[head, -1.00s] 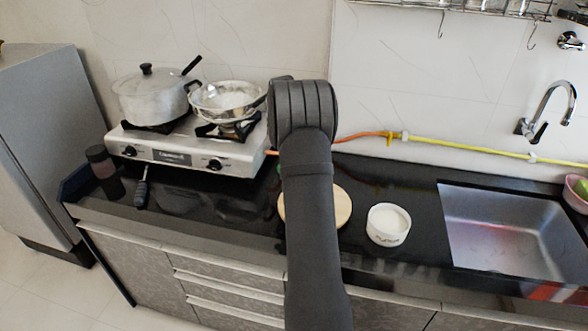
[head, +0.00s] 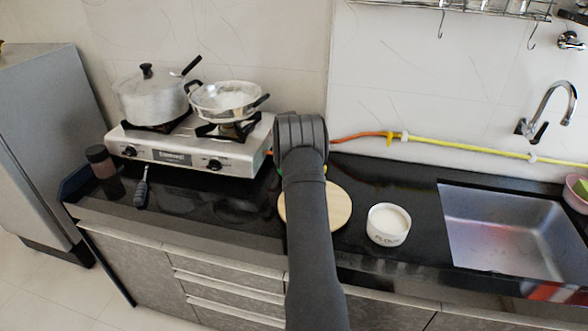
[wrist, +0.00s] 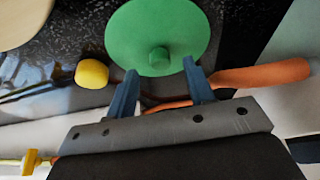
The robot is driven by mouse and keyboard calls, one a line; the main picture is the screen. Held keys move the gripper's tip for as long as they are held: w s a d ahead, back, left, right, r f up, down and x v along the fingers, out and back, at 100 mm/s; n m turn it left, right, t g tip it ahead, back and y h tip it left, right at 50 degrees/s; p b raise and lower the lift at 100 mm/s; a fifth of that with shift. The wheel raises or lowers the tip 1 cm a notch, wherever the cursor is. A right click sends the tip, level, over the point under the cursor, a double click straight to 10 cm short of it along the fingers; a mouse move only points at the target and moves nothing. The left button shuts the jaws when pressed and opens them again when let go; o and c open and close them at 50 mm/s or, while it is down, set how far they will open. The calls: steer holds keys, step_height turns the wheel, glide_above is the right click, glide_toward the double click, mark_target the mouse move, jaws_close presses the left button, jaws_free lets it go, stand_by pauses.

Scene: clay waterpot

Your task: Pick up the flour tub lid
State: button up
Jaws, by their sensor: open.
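The flour tub lid (wrist: 157,25) is a green disc with a small round knob in the wrist view. Its knob (wrist: 159,57) faces my gripper (wrist: 160,72), whose two blue fingers are open and apart. The knob lies between the lines of the fingers, near their tips, and is not held. In the head view my arm hides the gripper and nearly all of the lid. The white flour tub (head: 388,226) stands open on the counter, right of my arm, with white flour inside.
A round wooden board (head: 337,207) lies partly behind my arm. The stove (head: 180,150) with pot and pan stands left; the sink (head: 510,230) is right. The wrist view shows a small yellow ball (wrist: 92,73) and an orange tapered piece (wrist: 260,76) beside the gripper.

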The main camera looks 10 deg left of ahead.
steer(key=shift+x, duration=1.2)
jaws_close()
steer(key=shift+r, duration=0.1)
